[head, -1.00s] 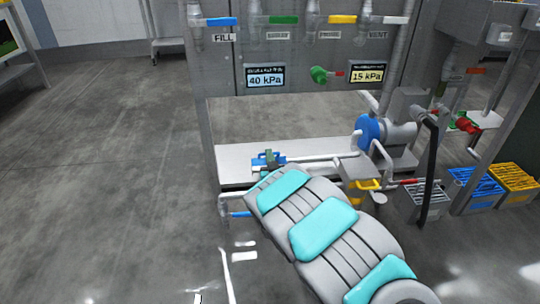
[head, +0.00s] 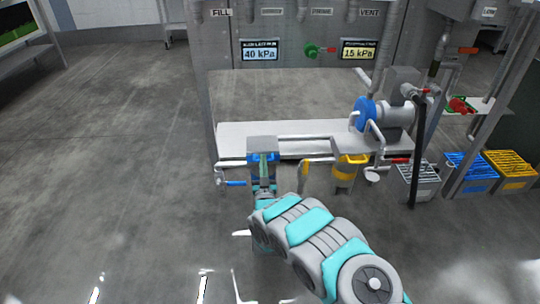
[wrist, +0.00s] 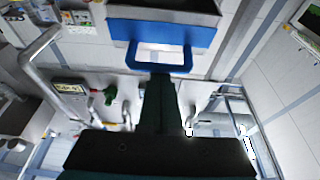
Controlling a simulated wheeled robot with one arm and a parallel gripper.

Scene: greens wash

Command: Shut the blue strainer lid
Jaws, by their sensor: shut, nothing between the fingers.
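The blue strainer (head: 262,143) stands at the front of the pale bench, left of centre in the head view. Its top shows as a grey square with blue below; my gripper partly covers it. In the wrist view the grey lid with a blue edge (wrist: 190,33) fills the top middle, and its blue loop handle (wrist: 187,62) points toward me. My gripper (head: 263,160) is shut and empty, right in front of the strainer. In the wrist view its fingertips (wrist: 158,78) reach the handle's lower bar; I cannot tell whether they touch. The lid's angle is unclear.
A yellow strainer (head: 344,171) stands to the right, with pipes between. A blue pump (head: 366,113) sits on the bench (head: 232,140). A blue-handled valve (head: 234,183) is close left. Crates (head: 468,172) stand far right. The floor at left is clear.

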